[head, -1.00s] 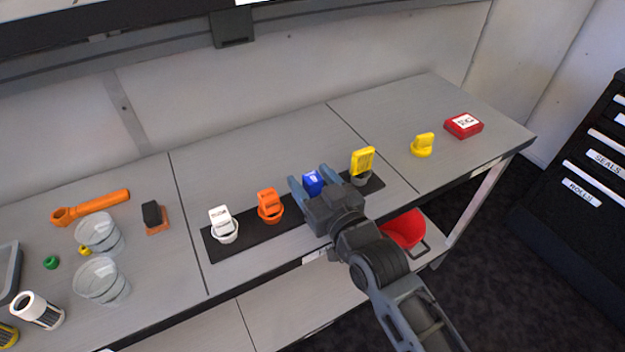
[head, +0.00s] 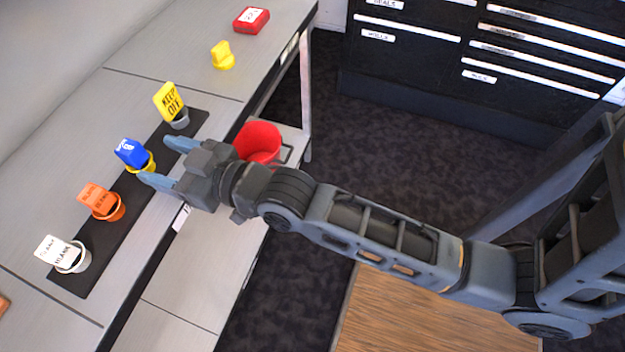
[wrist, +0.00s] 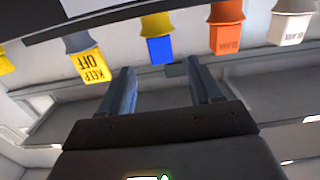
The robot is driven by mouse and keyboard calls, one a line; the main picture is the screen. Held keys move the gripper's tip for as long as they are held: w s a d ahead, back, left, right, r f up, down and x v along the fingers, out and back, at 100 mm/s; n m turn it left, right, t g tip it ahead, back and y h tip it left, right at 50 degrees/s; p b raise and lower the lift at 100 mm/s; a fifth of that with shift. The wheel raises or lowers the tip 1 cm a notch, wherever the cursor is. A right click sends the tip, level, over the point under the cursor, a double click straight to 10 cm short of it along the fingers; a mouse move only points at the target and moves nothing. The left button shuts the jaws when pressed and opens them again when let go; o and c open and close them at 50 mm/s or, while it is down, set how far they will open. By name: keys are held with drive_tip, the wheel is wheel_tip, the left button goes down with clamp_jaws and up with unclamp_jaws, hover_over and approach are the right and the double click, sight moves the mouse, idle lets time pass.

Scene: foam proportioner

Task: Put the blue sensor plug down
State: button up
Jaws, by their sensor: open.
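The blue sensor plug (head: 130,152) sits in a yellow ring-like holder (head: 150,166) on the black strip, between the orange and yellow plugs. It also shows in the wrist view (wrist: 159,50), which looks upside down. My gripper (head: 168,162) is open and empty, just to the right of the blue plug on the table's front side. In the wrist view its two fingers (wrist: 162,72) are spread, with the blue plug beyond their tips and apart from them.
On the same strip (head: 107,243) stand a white plug (head: 62,252), an orange plug (head: 98,199) and a yellow "KEEP OFF" plug (head: 169,101). A yellow piece (head: 222,56) and a red box (head: 251,20) lie farther back. A red bucket (head: 258,142) is on the lower shelf.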

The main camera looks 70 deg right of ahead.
drive_tip(key=s+f+g, duration=0.1)
drive_tip(key=s+f, duration=0.1)
drive_tip(key=s, duration=1.5)
drive_tip(key=s+r, duration=0.2)
drive_tip(key=s, duration=0.5)
drive_tip(key=s+r+g, duration=0.1)
drive_tip(key=s+r, duration=0.2)
drive_tip(key=s, duration=0.4)
drive_tip(key=shift+s+r+g, duration=0.3)
drive_tip(key=shift+s, duration=0.05)
drive_tip(key=shift+w, duration=0.1)
